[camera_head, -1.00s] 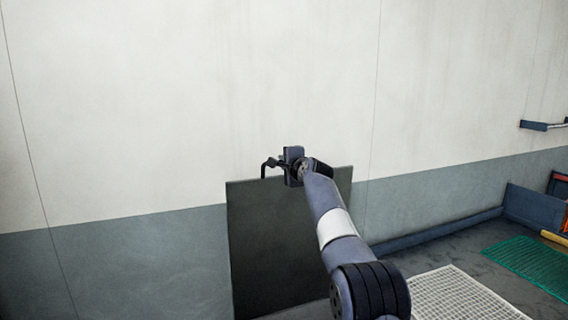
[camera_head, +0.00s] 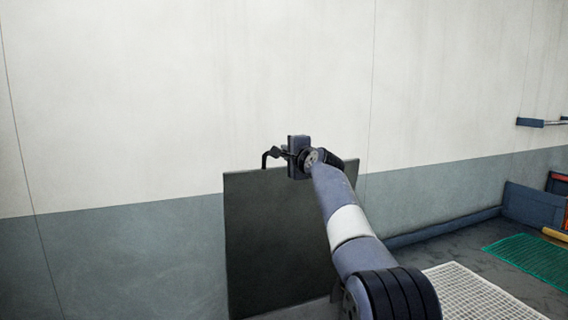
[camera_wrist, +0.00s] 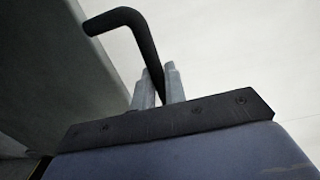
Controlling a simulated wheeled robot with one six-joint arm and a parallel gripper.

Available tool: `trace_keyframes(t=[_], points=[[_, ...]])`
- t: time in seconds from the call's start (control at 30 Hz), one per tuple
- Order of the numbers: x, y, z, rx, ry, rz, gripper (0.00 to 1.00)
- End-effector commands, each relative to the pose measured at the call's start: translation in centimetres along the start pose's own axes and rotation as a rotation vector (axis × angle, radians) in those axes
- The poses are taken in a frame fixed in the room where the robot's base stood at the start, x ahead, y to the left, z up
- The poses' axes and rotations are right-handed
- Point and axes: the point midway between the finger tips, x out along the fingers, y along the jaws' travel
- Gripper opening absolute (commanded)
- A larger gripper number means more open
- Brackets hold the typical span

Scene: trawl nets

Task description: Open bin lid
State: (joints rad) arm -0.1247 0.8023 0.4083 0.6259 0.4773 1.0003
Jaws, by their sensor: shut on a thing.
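The bin lid (camera_head: 275,240) is a dark grey flat panel standing near upright in front of the wall in the head view. A bent black handle (camera_head: 265,159) rises above its top edge and also shows in the wrist view (camera_wrist: 122,18). My gripper (camera_wrist: 160,85) is at the lid's top edge, its two grey fingers on either side of the handle bar, shut on it. In the wrist view the lid's panel (camera_wrist: 60,70) fills the left side. The bin's body cannot be made out in the head view.
A pale wall with a grey-green lower band (camera_head: 130,255) stands behind the lid. At the right are a white grid mat (camera_head: 470,290), a green net (camera_head: 530,257) and a blue box (camera_head: 533,205). A small wall shelf (camera_head: 540,122) is at the far right.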

Motion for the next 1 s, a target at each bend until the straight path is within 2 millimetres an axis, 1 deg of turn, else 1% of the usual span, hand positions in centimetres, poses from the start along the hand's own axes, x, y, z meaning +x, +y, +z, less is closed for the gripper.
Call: trace_keyframes(t=[0.03,0.7,1.0], points=[[-0.4,0.8,-0.1,-0.001,0.001,-0.006,0.00],[-5.5,2.0,-0.1,-0.001,0.000,-0.086,0.00],[-6.0,1.8,0.0,-0.001,0.000,-0.094,0.00]])
